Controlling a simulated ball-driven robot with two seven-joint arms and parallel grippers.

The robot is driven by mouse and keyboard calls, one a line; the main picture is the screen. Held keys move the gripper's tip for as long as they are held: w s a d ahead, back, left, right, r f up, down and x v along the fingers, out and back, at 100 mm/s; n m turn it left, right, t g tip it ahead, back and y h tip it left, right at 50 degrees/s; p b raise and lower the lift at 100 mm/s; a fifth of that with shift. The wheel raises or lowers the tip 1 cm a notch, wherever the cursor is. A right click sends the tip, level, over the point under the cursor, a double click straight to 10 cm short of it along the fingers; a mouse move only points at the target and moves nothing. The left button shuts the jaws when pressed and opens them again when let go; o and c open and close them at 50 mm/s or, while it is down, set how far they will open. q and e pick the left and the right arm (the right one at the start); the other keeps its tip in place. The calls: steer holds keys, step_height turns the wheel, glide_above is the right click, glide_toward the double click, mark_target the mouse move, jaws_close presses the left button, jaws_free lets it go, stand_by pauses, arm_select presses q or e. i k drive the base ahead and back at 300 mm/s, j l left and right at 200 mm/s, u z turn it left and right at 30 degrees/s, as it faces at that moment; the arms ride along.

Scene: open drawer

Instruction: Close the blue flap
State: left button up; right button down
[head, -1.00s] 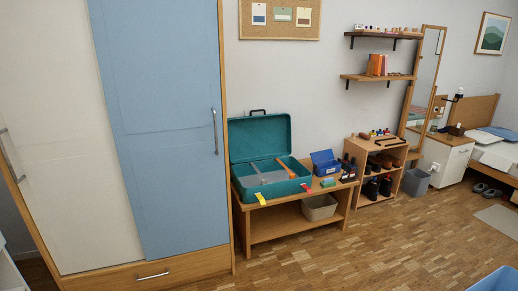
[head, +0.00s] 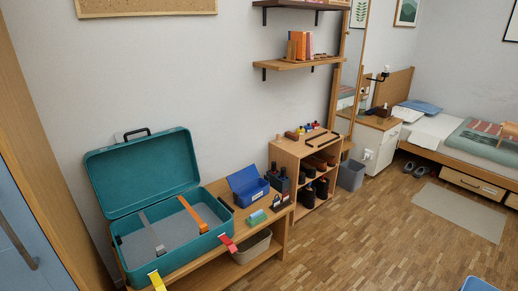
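A small blue box (head: 250,194) stands on the wooden bench in the head view, right of a teal case. Its blue flap (head: 242,178) is raised and leans back toward the wall, so the box is open. The teal case (head: 180,262) is also open, its lid (head: 142,170) tilted back near the wall. A grey strap and an orange strap lie in the case. Neither of my grippers is in view.
The wooden bench (head: 277,238) also holds dark items and a small green block (head: 256,217). A shoe shelf (head: 290,158) stands to its right. A blue sliding door (head: 22,235) is at the left. The wooden floor (head: 375,230) in front is mostly clear.

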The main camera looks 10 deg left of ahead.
mark_target(236, 180)
steer(key=i+l+u, duration=0.1)
steer(key=i, duration=0.3)
steer(key=i+l+u, duration=0.15)
steer(key=i, duration=0.2)
steer(key=i+l+u, duration=0.1)
steer(key=i+l, duration=0.15)
steer(key=i, duration=0.15)
